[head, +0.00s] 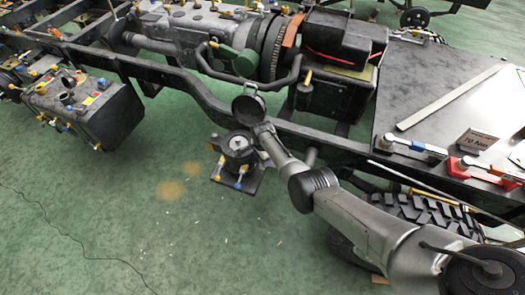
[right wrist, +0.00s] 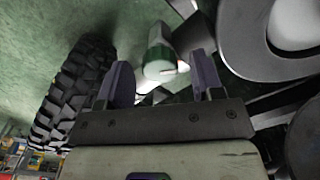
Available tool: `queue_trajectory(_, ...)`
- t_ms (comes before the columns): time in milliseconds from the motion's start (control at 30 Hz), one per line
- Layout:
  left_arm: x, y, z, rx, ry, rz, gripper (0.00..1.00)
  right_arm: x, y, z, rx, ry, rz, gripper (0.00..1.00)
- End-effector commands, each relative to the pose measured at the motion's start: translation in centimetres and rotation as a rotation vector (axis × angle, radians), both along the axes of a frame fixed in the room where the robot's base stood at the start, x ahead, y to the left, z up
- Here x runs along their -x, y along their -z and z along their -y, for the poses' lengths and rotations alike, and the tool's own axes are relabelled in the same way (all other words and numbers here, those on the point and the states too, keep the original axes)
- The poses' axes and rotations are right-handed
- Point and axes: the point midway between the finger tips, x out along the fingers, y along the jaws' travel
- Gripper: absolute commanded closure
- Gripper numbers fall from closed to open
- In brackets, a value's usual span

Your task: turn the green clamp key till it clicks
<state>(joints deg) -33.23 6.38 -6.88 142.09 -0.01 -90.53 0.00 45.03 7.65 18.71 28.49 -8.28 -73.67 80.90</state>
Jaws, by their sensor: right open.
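A green-and-white cylindrical part (right wrist: 160,62) shows in the right wrist view, just beyond and between the fingertips. It may be the green clamp key; I cannot be sure. My right gripper (right wrist: 160,72) is open, its two purple-grey fingers apart with nothing clasped between them. I cannot tell whether either finger touches the part. In the head view my right arm reaches in from the lower right, and its fingers cannot be made out there. A green lever-like part (head: 240,62) sits on the gearbox housing in the head view. My left gripper is not in view.
A dark chassis rail (head: 195,88) crosses the head view diagonally. A grey bench top (head: 440,85) at right holds clamps and a 70 Nm card (head: 476,142). A knobbly tyre (right wrist: 72,95) stands left of the gripper. Open green floor (head: 130,220) lies at lower left.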

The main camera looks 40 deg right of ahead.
Motion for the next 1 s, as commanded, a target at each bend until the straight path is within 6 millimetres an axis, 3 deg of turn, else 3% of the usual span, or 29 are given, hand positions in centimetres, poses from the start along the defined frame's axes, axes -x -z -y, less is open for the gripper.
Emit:
queue_trajectory(300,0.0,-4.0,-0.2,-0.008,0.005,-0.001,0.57,0.0,-5.8,0.0,0.000,0.000,0.003,0.39)
queue_trajectory(600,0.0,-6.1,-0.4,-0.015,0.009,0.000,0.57,0.0,-10.9,0.0,0.000,0.001,0.002,0.39)
queue_trajectory(800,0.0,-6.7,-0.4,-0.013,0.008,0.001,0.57,0.0,-12.8,0.0,0.000,0.000,0.000,0.39)
queue_trajectory(1000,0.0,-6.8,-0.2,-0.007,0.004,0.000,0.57,0.0,-13.5,0.0,0.000,0.000,0.000,0.39)
